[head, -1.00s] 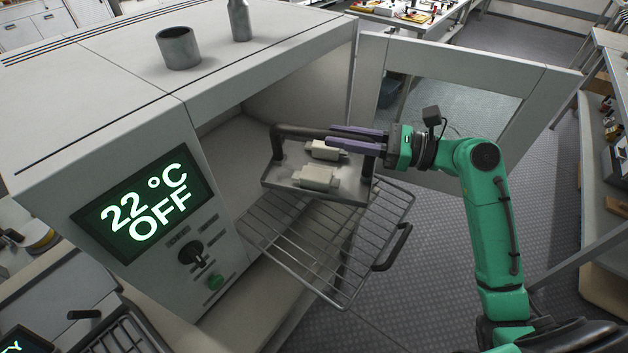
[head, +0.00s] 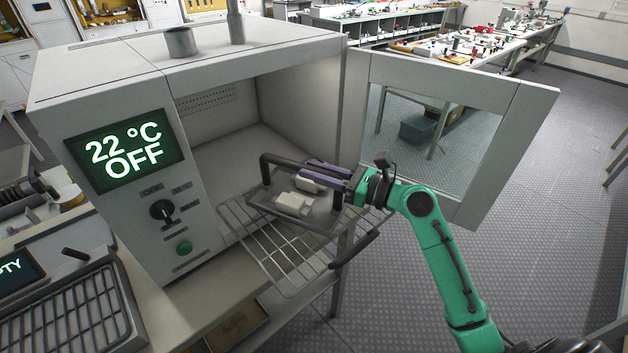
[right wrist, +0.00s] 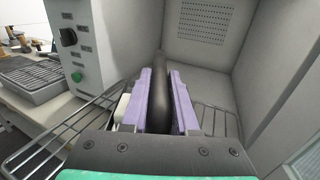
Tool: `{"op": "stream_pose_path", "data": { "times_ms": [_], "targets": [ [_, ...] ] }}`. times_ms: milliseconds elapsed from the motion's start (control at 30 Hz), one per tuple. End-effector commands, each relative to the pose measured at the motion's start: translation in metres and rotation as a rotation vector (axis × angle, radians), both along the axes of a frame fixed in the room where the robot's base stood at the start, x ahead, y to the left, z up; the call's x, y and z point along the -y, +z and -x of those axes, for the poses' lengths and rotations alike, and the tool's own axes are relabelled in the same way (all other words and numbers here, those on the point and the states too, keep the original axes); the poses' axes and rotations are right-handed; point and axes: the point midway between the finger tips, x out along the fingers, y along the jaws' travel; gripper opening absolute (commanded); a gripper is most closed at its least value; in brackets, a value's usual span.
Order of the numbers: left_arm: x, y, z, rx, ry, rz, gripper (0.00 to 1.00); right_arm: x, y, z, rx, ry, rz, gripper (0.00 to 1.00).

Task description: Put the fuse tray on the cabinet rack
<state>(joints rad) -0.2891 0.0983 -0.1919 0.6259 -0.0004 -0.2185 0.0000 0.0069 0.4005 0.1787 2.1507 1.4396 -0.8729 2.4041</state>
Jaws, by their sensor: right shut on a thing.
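I cannot tell whether the tray touches the rack. My right gripper (head: 312,172) is shut on the tray's handle, and its purple fingers clasp the dark bar (right wrist: 160,95) in the right wrist view. My left gripper is not in view.
The cabinet door (head: 440,125) stands open at the right. The control panel (head: 150,180) reads 22 °C OFF. Another slotted tray (head: 70,310) sits at the lower left. The cabinet's chamber looks empty.

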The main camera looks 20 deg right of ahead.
Motion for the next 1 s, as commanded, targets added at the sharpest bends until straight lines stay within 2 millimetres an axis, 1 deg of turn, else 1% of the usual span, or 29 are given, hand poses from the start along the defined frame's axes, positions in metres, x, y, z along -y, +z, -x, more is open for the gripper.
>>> {"op": "stream_pose_path", "data": {
  "times_ms": [33,100,233,367,400,467,800,900,1000],
  "targets": [
    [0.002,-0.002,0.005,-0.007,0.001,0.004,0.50,0.000,-0.008,0.000,0.001,-0.002,-0.005,0.00],
    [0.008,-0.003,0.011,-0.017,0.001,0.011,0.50,0.000,-0.013,0.000,0.004,-0.001,-0.003,0.00],
    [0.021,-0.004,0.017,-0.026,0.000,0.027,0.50,0.000,-0.014,0.000,0.005,-0.001,-0.002,0.00],
    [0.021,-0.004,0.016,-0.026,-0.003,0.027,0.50,0.000,-0.015,0.000,0.005,0.000,-0.002,0.00],
    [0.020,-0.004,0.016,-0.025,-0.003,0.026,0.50,0.000,-0.017,0.000,0.001,0.000,-0.001,0.35],
    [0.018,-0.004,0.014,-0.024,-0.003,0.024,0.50,0.000,-0.017,0.000,0.001,0.000,-0.001,0.57],
    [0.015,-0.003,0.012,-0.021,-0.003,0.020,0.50,0.000,-0.015,0.000,0.002,0.001,0.001,0.57],
    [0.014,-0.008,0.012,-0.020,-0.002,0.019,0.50,0.007,-0.018,0.006,-0.001,-0.001,0.001,0.57],
    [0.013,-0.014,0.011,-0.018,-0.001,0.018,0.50,0.020,-0.020,0.020,-0.001,-0.001,0.002,0.57]
  ]
}}
